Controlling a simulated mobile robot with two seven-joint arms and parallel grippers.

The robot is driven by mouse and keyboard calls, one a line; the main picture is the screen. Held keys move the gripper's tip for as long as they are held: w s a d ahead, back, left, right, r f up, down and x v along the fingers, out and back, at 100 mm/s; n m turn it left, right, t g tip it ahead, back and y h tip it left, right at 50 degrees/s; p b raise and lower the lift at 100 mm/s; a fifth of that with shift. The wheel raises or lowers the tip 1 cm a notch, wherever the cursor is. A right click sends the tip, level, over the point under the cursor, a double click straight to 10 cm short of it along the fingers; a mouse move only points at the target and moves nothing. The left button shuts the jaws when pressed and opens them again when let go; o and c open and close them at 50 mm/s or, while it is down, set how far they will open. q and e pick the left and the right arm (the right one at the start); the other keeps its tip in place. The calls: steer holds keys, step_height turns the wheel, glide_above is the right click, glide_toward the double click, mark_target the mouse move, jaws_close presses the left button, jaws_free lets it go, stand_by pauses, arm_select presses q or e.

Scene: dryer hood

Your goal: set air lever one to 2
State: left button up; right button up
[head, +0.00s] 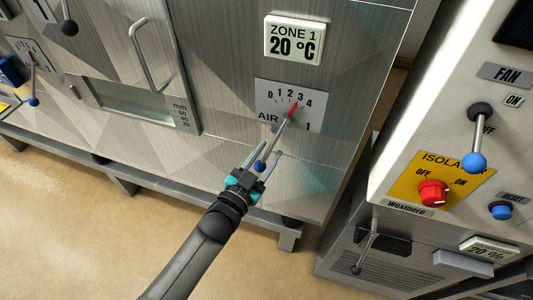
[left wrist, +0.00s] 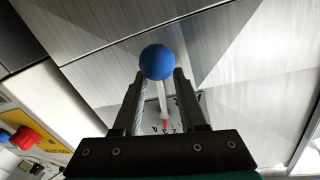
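The air lever one plate (head: 313,118) is on the steel front below the ZONE 1 display, with a scale from 0 to 4. Its red pointer (head: 293,107) points at about 3. The lever's rod slants down and left to a blue ball knob (head: 260,166). My left gripper (head: 264,155) is open, with one finger on each side of the lever near the knob. In the left wrist view the blue knob (left wrist: 157,62) shows between the fingers (left wrist: 159,85), with the rod running behind it. Contact cannot be told. My right gripper is not in view.
On the right stands a control box with a FAN lever (head: 475,160), a red isolator knob (head: 433,193) and a blue reset button (head: 501,211). Another blue-knobbed lever (head: 33,102) and a door handle (head: 150,55) are on the left. Floor is clear in front.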

arm_select(q)
jaws_close()
stand_by(1.2)
